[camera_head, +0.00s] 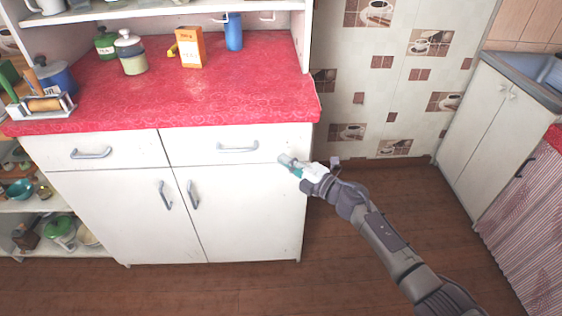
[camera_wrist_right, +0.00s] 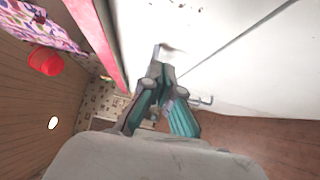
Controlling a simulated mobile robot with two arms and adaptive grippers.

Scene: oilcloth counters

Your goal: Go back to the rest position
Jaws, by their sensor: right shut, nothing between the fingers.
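My right gripper (camera_head: 287,162) is in front of the upper right corner of the white cabinet (camera_head: 250,215), by the right end of the right drawer (camera_head: 240,146). Its arm comes in from the lower right. In the right wrist view the gripper (camera_wrist_right: 160,72) shows its teal fingers together at the tips, with nothing between them. The white cabinet front lies close beyond the fingertips; I cannot tell whether they touch it. The drawers and doors look shut. My left gripper is not in view.
The red oilcloth counter (camera_head: 200,95) holds an orange box (camera_head: 190,47), jars, a blue cup (camera_head: 234,32) and a rolling pin (camera_head: 43,104). Open shelves (camera_head: 40,207) stand at left. The wooden floor (camera_head: 340,270) is clear. A sink cabinet (camera_head: 487,120) and striped curtain (camera_head: 530,225) are at right.

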